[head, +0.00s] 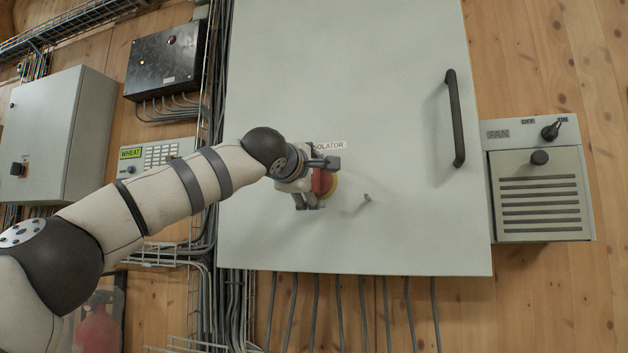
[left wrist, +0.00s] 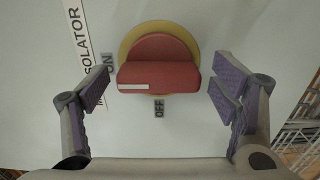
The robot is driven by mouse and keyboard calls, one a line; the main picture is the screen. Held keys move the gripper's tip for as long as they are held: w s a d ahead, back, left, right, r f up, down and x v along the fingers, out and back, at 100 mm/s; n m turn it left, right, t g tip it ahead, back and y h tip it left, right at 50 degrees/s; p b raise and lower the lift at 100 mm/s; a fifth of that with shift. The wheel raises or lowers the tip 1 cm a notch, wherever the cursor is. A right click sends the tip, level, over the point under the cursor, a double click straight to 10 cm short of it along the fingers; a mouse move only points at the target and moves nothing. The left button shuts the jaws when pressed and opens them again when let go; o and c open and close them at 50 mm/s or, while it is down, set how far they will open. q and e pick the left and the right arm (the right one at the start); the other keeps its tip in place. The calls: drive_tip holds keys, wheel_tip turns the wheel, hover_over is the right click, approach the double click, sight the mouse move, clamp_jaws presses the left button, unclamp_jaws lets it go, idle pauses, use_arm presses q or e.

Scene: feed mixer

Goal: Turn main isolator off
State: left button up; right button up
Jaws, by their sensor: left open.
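The main isolator is a red rotary handle (head: 322,181) on a yellow round plate, mounted on the grey cabinet door. In the left wrist view the red handle (left wrist: 158,76) lies across the picture, with a white mark on its left part. An ON label (left wrist: 107,63) is at its left, partly behind a finger, and an OFF label (left wrist: 159,107) is below it. My left gripper (head: 320,184) is open at the handle. In the wrist view its fingers (left wrist: 166,88) stand on both sides of the handle, with gaps visible. My right gripper is not in view.
A fan control box (head: 540,190) is at right. Cables and a wheat panel (head: 155,157) are at left.

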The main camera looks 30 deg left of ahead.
use_arm(q)
drive_tip(key=shift+w+a, duration=0.1)
drive_tip(key=shift+w, duration=0.3)
drive_tip(key=c, duration=1.2)
drive_tip(key=shift+o, duration=0.2)
